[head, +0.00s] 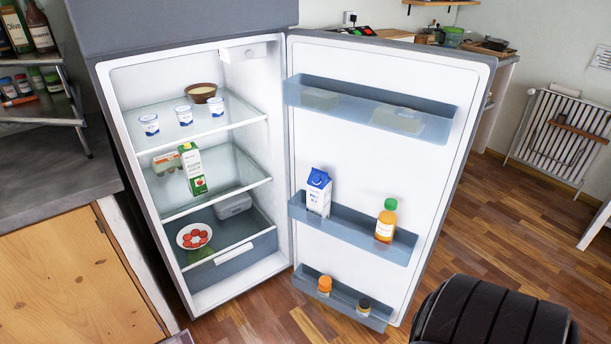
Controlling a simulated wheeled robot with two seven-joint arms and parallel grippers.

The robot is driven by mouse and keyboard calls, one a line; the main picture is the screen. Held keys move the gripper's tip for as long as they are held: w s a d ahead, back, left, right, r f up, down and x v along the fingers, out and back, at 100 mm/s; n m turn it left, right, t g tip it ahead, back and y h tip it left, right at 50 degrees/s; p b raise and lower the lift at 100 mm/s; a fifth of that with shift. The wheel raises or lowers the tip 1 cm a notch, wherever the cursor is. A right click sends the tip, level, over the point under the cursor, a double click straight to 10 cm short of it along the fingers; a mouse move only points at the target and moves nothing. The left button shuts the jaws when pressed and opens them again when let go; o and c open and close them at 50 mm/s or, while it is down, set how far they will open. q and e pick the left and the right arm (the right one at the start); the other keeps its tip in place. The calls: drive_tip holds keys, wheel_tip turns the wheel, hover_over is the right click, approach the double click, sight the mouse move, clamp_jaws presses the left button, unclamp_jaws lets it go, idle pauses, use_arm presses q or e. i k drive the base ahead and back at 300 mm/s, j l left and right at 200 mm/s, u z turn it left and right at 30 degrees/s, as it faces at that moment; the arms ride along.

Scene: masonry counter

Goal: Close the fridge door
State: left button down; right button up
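The fridge (190,62) stands open on the left of the head view. Its door (390,160) is swung wide out to the right, hinged at the fridge's right side, with its inner face showing. The door's bins hold a milk carton (318,192), an orange juice bottle (386,220) and two small jars, one with an orange lid (324,285). Small white cups (184,115), a bowl (201,92), a green-and-white carton (192,168) and a plate of red slices (194,236) are inside the fridge. Neither of my grippers is in view.
A grey counter (60,150) with a wooden cabinet front (75,275) adjoins the fridge on the left, with a rack of bottles and jars above it. Wooden floor (500,225) lies open right of the door. A radiator (563,135) is on the far wall.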

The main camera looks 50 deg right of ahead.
sight(368, 164)
drive_tip(key=l+u, duration=0.15)
drive_tip(key=l, duration=0.35)
drive_tip(key=k+l+u, duration=0.15)
drive_tip(key=l, duration=0.35)
drive_tip(key=l+u, duration=0.15)
drive_tip(key=l, duration=0.35)
drive_tip(key=k+l+u, duration=0.2)
drive_tip(key=l, duration=0.25)
